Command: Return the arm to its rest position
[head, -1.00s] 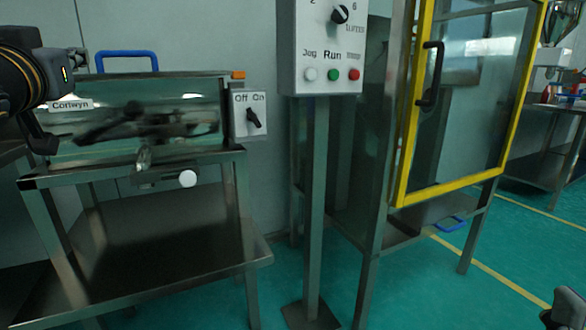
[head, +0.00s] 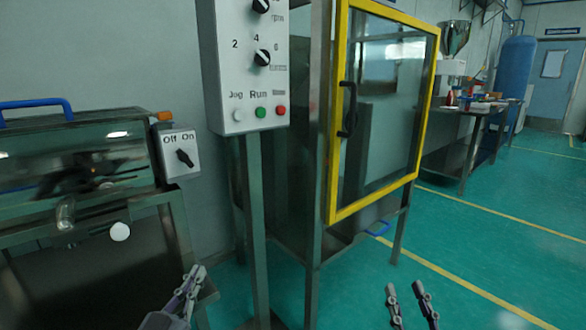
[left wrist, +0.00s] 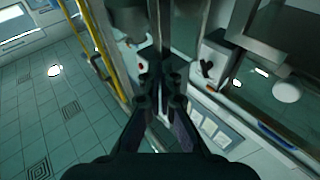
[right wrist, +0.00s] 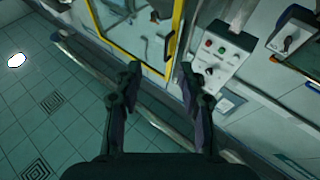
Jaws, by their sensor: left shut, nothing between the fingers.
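My left gripper (head: 192,278) is low in the head view, in front of the steel stand of the machine at left. It is shut and empty, and its fingers also show in the left wrist view (left wrist: 161,85). My right gripper (head: 407,292) is at the lower right of the head view, over the green floor. Its fingers stand apart with nothing between them, as the right wrist view (right wrist: 158,78) also shows. Neither gripper touches anything that I can see.
A steel machine with an Off/On switch box (head: 180,154) is at left. A control panel (head: 243,70) with knobs and buttons stands on a post (head: 258,230). A yellow-framed glass door (head: 333,130) is right of it. The green floor (head: 480,230) at right is open.

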